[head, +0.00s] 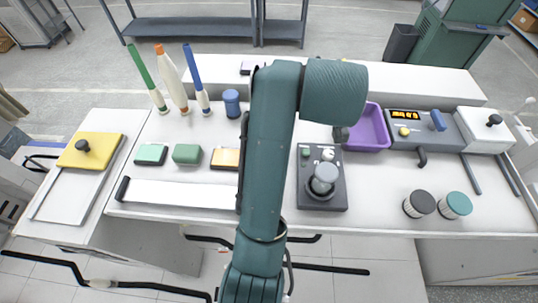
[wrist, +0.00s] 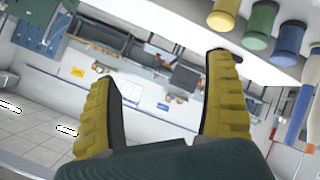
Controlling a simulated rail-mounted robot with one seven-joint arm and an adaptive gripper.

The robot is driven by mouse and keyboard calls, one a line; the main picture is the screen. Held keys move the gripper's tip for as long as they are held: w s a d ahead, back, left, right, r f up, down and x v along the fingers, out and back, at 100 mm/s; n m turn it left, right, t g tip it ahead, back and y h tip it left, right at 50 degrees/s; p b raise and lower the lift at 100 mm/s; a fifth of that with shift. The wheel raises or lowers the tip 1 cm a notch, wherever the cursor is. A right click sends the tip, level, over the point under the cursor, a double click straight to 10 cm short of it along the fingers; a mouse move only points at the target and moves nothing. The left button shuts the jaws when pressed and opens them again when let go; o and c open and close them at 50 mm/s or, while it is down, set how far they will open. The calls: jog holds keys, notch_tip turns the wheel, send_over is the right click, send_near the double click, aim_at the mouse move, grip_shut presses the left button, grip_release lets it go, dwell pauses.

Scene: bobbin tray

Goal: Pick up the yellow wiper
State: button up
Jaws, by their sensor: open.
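A larger flat yellow plate (head: 90,151) with a black knob lies at the far left. I cannot tell for certain which is the wiper; the small block looks like a hand-sized pad. My gripper (wrist: 165,68) is open and empty in the wrist view, its yellow-padded fingers wide apart, facing the room. It is apart from both yellow items. The head view mostly hides it behind my arm.
Teal (head: 151,154) and green (head: 187,154) blocks lie left of the small yellow one. Tall green, white and blue spindles (head: 196,80) stand behind. A long white strip (head: 180,194) lies in front. A dark device (head: 322,180) and purple bin (head: 366,128) are to the right.

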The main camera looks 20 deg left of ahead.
jog(key=s+a+f+n+g+h+p, duration=0.15)
jog(key=s+a+f+n+g, duration=0.25)
jog(key=s+a+n+g, duration=0.65)
jog(key=shift+n+h, duration=0.25)
jog(key=f, duration=0.3)
jog(key=f+b, duration=0.1)
jog(key=f, duration=0.3)
jog(key=w+f, duration=0.1)
jog(key=f, duration=0.2)
jog(key=shift+d+f+b, duration=0.25)
jog(key=shift+d+b, duration=0.05)
jog(key=shift+b, duration=0.1)
jog(key=f+p, duration=0.2)
jog(key=f, duration=0.3)
jog(key=shift+d+f, duration=0.1)
jog(key=shift+d, duration=0.1)
jog(key=c, duration=1.3)
